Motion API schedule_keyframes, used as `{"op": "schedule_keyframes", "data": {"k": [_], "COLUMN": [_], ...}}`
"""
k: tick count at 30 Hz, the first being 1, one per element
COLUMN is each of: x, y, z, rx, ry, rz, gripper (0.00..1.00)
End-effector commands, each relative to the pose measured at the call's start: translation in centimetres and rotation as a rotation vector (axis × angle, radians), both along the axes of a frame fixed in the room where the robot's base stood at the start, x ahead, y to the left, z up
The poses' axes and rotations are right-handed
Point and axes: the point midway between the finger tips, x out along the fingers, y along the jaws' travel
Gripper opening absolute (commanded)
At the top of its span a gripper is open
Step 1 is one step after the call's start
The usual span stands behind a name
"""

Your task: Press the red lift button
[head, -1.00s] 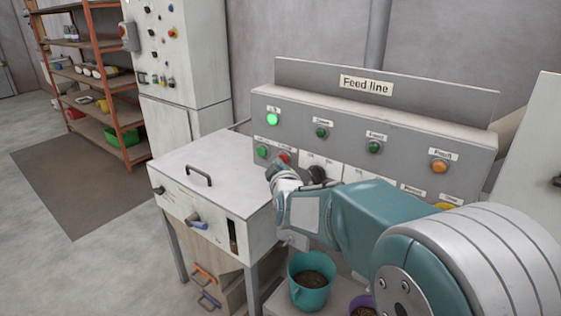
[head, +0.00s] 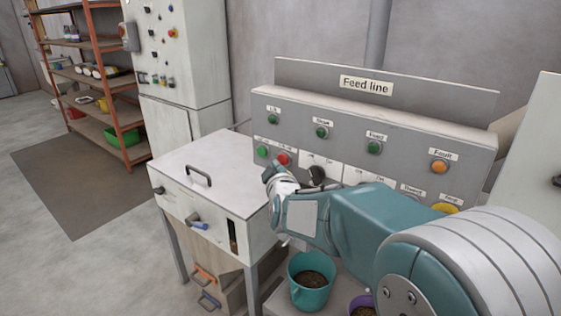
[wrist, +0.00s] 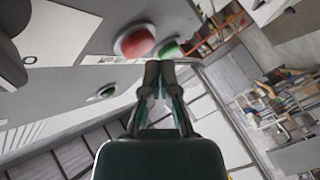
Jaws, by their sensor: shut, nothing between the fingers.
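The red lift button (head: 283,158) sits on the grey Feed line panel (head: 330,103), right of a green button (head: 262,151). My gripper (head: 270,170) is just below and left of the red button in the head view. In the wrist view my shut, empty gripper (wrist: 159,68) points toward the panel. There the red button (wrist: 134,41) is up and left of the fingertips, and the green button (wrist: 168,48) is just beyond them. The fingertips look apart from the red button. The Lift lamp (head: 273,119) above is dark green and unlit.
A black knob (head: 317,176) is right of the red button. More buttons and an orange Fault lamp (head: 439,167) line the panel. A white cabinet with a handle (head: 198,176) stands left of it. A teal bucket (head: 311,282) stands below my arm.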

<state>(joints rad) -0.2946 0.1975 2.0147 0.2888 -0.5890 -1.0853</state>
Motion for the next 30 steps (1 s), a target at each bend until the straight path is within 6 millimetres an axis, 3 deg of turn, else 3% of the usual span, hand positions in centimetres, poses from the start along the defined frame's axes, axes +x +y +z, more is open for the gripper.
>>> {"op": "schedule_keyframes", "data": {"k": [21, 30], "x": [-4.3, -4.7], "y": [3.4, 3.7], "z": [0.0, 0.0], "rx": [0.001, 0.000], "ry": [0.000, 0.000], "rz": [0.001, 0.000], "gripper": [0.00, 0.00]}}
